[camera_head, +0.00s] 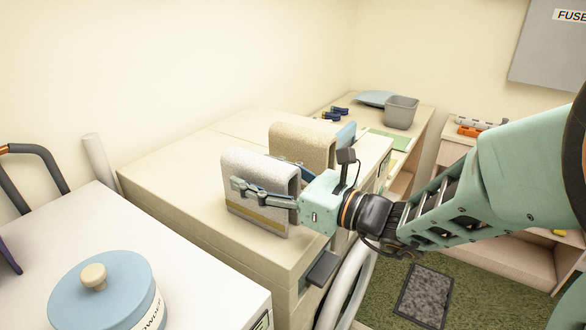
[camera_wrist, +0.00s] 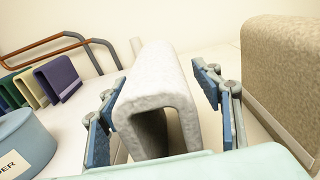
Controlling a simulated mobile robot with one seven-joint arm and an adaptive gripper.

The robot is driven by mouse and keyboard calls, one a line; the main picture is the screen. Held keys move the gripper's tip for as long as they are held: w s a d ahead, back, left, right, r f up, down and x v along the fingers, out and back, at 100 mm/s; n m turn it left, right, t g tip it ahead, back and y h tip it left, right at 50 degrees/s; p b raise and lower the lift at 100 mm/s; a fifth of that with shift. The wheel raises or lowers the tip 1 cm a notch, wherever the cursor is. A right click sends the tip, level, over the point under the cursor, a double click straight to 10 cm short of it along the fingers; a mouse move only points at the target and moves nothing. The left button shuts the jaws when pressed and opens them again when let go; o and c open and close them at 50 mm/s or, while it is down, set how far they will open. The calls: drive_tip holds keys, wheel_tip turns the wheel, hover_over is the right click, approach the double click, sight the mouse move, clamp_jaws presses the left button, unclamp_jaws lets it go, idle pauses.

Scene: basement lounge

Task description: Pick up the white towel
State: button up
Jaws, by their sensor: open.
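The white towel (camera_head: 258,178) is folded into an upright, arch-like shape with a tan band near its bottom. It stands on the beige cabinet top. In the wrist view, the towel (camera_wrist: 158,90) stands between the two open fingers of my gripper (camera_wrist: 160,86). A visible gap lies on the right side; the left finger is close to the towel, and I cannot tell whether it touches.
A beige folded towel (camera_head: 303,143) stands close behind, on the right in the wrist view (camera_wrist: 285,80). A blue lidded canister (camera_head: 108,290) stands on the white surface at front left. A grey bin (camera_head: 401,112) is farther back.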

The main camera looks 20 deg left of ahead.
drive_tip(key=c, duration=1.3)
drive_tip(key=shift+c, duration=0.2)
drive_tip(key=shift+r, duration=0.15)
